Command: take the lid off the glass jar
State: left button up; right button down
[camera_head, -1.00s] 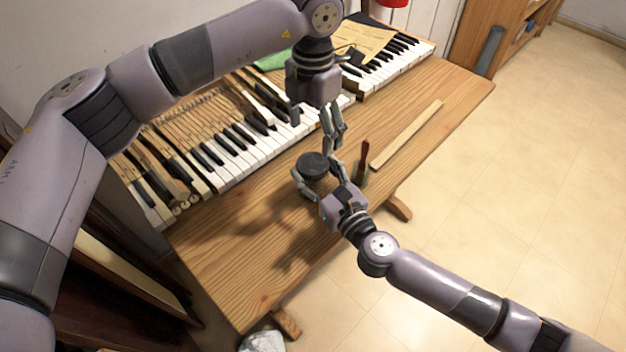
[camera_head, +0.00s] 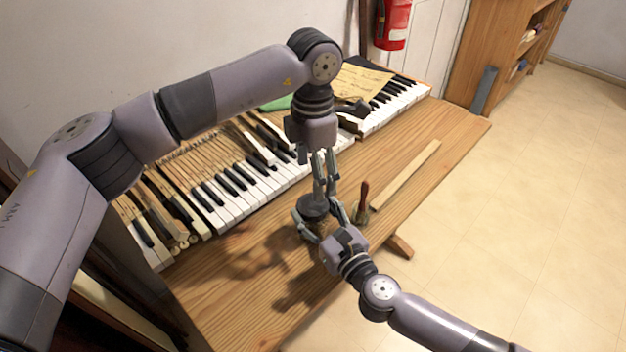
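The glass jar (camera_head: 318,229) stands near the middle of the wooden table, with its dark round lid (camera_head: 312,207) on top. It is partly hidden by my grippers. My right gripper (camera_head: 318,214) comes from the front right, its fingers on both sides of the jar and seemingly touching it. My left gripper (camera_head: 326,192) points down from above, its fingertips at the lid's upper far side. Its fingers overlap the lid in this view, so I cannot tell whether they touch or grip it.
A brush with a reddish handle (camera_head: 363,197) stands just right of the jar. A long wooden strip (camera_head: 405,175) lies along the table's right side. Piano keys (camera_head: 240,192) line the back. The table's front left (camera_head: 215,290) is clear.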

aim_at(312, 204)
pick_arm(q)
jog(key=m, duration=1.5)
jog(key=shift+m, duration=0.4)
jog(key=m, duration=1.1)
jog(key=shift+m, duration=0.3)
jog(key=m, duration=0.4)
jog(key=shift+f+m, duration=0.3)
jog(key=shift+f, duration=0.25)
pick_arm(e)
jog(key=shift+s, duration=0.1)
pick_arm(q)
notch_tip(312, 204, down, 7)
jog(key=shift+c, duration=0.6)
